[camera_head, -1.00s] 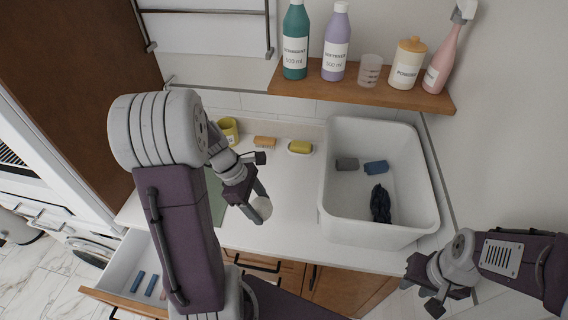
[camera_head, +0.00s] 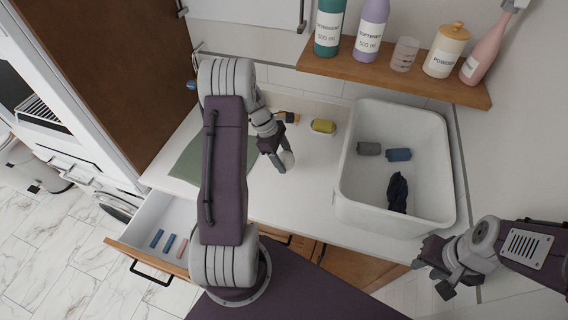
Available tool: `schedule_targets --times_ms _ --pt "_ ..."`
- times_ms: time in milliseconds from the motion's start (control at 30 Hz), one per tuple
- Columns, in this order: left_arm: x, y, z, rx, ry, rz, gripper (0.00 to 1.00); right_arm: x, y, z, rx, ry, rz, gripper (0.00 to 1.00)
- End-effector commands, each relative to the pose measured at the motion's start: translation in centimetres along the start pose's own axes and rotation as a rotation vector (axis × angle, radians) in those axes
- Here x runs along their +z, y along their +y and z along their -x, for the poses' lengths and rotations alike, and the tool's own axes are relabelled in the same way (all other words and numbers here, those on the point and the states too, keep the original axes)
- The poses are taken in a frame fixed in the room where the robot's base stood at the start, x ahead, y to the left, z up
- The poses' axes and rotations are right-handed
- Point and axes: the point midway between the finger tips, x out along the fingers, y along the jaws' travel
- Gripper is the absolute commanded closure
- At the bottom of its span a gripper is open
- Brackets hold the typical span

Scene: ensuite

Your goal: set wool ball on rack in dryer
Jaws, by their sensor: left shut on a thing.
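My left gripper (camera_head: 279,164) is shut on a white wool ball (camera_head: 288,159) and holds it over the white counter. The ball shows beside the fingertips. My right gripper (camera_head: 438,279) is at the lower right, in front of the counter's edge; nothing shows in it, and its fingers look spread. At the left edge is a white appliance with dark slots (camera_head: 42,113); a round-door machine (camera_head: 116,205) is partly seen below it. I cannot tell which is the dryer, and no rack inside it is visible.
A white tub (camera_head: 350,200) with cloths stands on the counter (camera_head: 312,190). A drawer (camera_head: 150,262) with rolled cloths is open at lower left. A brown cabinet panel (camera_head: 105,60) is at left. A wooden shelf (camera_head: 420,86) holds bottles. A green mat (camera_head: 190,162) lies left.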

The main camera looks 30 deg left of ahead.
Motion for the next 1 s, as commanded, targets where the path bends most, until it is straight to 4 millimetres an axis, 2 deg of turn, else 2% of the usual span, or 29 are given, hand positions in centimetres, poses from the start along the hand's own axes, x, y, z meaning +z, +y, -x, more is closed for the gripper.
schedule_targets --times_ms 200,600,633,700,1000 --pt "-1.3 -0.1 -3.2 -0.003 -0.002 0.002 0.8 -0.1 0.0 0.7 0.0 0.0 0.0 0.68" --pt "-1.6 -0.1 -3.9 -0.002 0.0 0.001 0.8 0.0 0.0 0.3 0.0 0.0 0.0 0.68" --pt "-1.6 -0.1 -3.9 -0.002 0.0 0.001 0.38 0.0 0.0 0.3 0.0 0.0 0.0 0.68" --pt "-1.6 -0.1 -3.8 -0.001 0.0 0.001 0.19 0.0 0.0 0.4 0.0 0.0 0.0 0.68" --pt "-1.5 -0.1 -3.7 -0.001 0.0 0.001 0.19 -0.1 0.0 0.5 0.0 0.0 0.0 0.68"
